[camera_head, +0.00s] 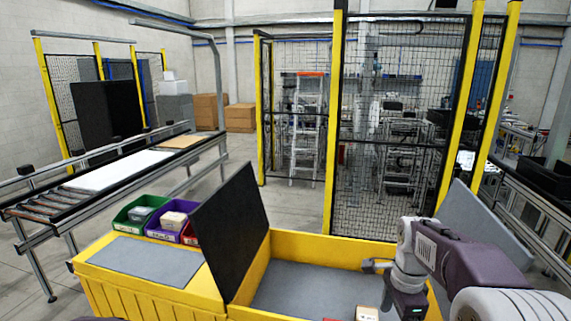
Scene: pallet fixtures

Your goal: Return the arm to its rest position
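My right arm comes in from the lower right and bends down over the yellow bin (300,242) in front of me. The dark end of the arm with my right gripper (407,303) is low over the right part of this bin. Its fingers are hidden or cut off by the lower edge, so I cannot tell whether it is open or holds something. A small beige box (367,313) shows just left of it, partly cut off. My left gripper is not in view.
A black panel (230,230) stands tilted at the bin's left side, and a grey panel (485,235) leans at its right. Green (122,222) and purple (152,232) small bins hold boxes beyond the left grey top (150,262). A roller conveyor (50,200) runs at left; mesh fencing (395,190) stands behind.

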